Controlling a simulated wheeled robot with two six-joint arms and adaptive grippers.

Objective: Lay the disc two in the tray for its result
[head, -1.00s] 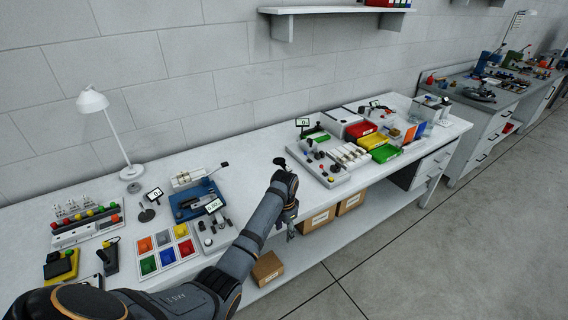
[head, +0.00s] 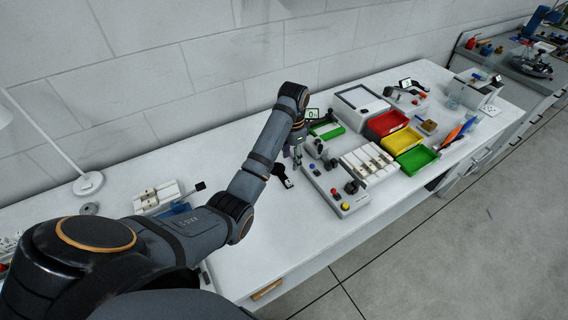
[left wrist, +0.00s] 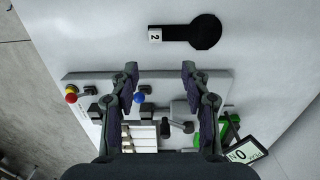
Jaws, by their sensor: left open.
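Disc two is a flat black disc with a tab and a white tag marked 2 (left wrist: 204,32). It lies on the white bench top, ahead of my fingertips in the left wrist view, and shows in the head view (head: 280,172) left of the grey fixture. My left gripper (left wrist: 159,68) is open and empty, above the bench and apart from the disc; in the head view (head: 297,156) it is just beside it. Three trays stand to the right: red (head: 388,123), yellow (head: 402,140) and green (head: 417,159). My right gripper is out of view.
A grey fixture with knobs and buttons (head: 335,190) lies close right of the disc, partly under my gripper. A small display (head: 312,113) reads 0. A white-lidded box (head: 361,101) stands behind. The bench front left of the fixture is clear.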

